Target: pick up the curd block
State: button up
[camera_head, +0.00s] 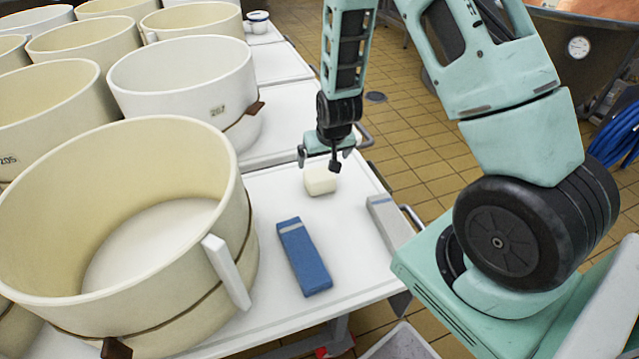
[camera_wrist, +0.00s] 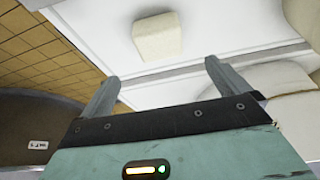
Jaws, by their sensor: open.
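The curd block (camera_head: 320,181) is a small cream-coloured block lying on the white table top (camera_head: 350,235), near its far right part. It also shows in the wrist view (camera_wrist: 158,37), beyond the fingertips and roughly centred between them. My gripper (camera_head: 327,160) is above the block in the head view, its fingers apart and pointing down. In the wrist view my gripper (camera_wrist: 158,72) is open with nothing between its two grey fingers. The block looks apart from the fingers.
A blue box (camera_head: 303,256) lies on the table in front of the curd block. A grey-white bar (camera_head: 388,222) lies at the right edge. A large cream vat (camera_head: 125,318) stands close on the left, with several others behind. Tiled floor lies to the right.

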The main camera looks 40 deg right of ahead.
aim_at(319, 174)
jog(key=x, duration=0.8)
jog(key=shift+a+b, duration=0.1)
jog(key=shift+b, duration=0.2)
jog(key=x, duration=0.5)
jog(key=shift+s, duration=0.15)
jog(key=c, duration=1.2)
